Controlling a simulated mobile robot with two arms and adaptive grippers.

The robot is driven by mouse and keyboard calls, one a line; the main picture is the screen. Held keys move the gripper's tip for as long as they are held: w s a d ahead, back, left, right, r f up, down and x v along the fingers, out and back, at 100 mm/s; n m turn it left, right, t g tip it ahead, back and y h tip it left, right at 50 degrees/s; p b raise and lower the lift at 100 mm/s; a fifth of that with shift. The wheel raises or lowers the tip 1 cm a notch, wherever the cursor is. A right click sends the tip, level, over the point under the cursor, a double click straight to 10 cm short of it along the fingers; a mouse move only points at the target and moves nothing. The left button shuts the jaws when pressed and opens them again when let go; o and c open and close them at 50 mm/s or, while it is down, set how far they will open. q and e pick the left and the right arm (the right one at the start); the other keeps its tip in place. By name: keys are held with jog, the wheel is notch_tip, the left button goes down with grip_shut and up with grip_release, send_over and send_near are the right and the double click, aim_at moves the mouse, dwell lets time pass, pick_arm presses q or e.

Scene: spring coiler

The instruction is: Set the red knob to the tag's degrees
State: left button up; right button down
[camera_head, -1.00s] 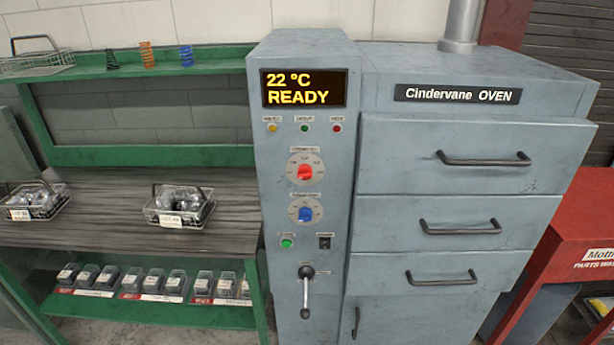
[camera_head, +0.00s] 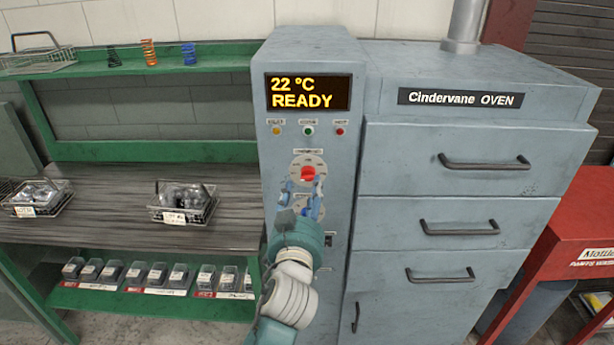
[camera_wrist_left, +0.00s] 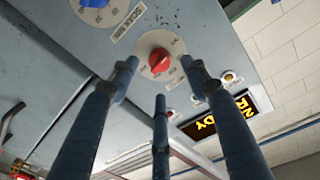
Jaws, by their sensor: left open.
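The red knob (camera_head: 308,174) sits on a pale round dial on the oven's control panel, below the display (camera_head: 308,92) that reads "22 °C READY". The knob also shows in the left wrist view (camera_wrist_left: 159,60), beyond my fingers. My left gripper (camera_head: 301,188) is open in front of the panel, just below the red knob, and covers much of the blue knob. In the left wrist view its fingers (camera_wrist_left: 160,85) stand spread around the line to the red knob, with nothing between them. Tags hang on two wire baskets (camera_head: 175,218) (camera_head: 30,211); their print is too small to read. My right gripper is not in view.
The blue knob (camera_wrist_left: 95,2) is beside the red one in the wrist view. Indicator lamps (camera_head: 308,131) sit under the display. Oven drawers with bar handles (camera_head: 485,162) are to the right. A green-framed bench (camera_head: 150,152) with springs and small boxes stands left.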

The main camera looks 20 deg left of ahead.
aim_at(307, 179)
pick_arm(q)
jog(key=p+x, duration=0.1)
jog(key=x, duration=0.4)
jog(key=shift+w, duration=0.2)
jog(key=c, duration=1.1)
